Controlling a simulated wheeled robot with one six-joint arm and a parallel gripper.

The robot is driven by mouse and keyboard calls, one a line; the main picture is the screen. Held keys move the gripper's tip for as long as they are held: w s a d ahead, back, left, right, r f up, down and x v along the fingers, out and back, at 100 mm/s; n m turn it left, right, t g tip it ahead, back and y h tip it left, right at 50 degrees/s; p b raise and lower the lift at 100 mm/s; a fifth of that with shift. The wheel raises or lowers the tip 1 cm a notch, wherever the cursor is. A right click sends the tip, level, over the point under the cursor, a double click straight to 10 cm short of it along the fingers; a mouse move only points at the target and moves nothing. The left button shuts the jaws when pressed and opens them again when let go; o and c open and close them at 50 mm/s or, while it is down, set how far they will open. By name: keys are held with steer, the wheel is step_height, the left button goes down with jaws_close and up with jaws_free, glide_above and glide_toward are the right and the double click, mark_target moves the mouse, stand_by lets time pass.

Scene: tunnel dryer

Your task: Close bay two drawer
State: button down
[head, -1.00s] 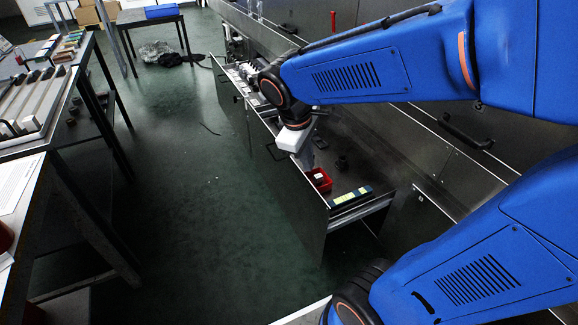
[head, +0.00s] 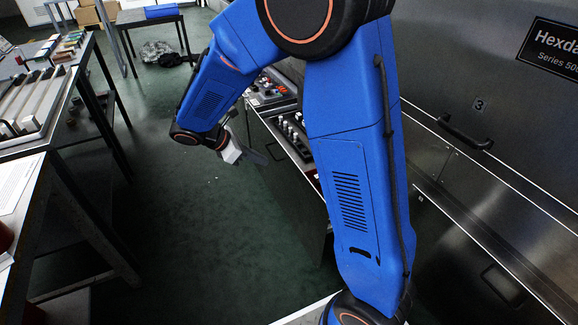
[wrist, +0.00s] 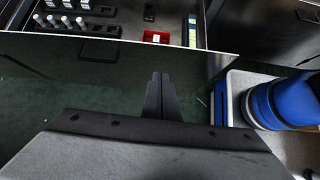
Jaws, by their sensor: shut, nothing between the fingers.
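An open drawer holds small parts and a red tray (wrist: 157,36). Its dark front panel (wrist: 110,50) spans the upper part of the wrist view. In the head view, my arm covers much of the open drawers (head: 290,135); I cannot tell which belongs to bay two. My gripper (wrist: 160,78) has its fingers together and empty, pointing toward the outer side of the drawer front. In the head view, the gripper (head: 262,158) hangs over the floor to the left of the drawers. Contact with the front is not clear.
A closed panel with a black handle (head: 465,132) and a number 3 sign (head: 478,104) is at right. A table with trays (head: 35,100) stands at left. The green floor (head: 190,240) between is clear.

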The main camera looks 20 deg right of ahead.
glide_toward(297, 169)
step_height(297, 169, down, 4)
steer(key=d, duration=0.2)
steer(key=shift+d, duration=0.8)
steer(key=d, duration=2.7)
steer(key=shift+w, duration=0.45)
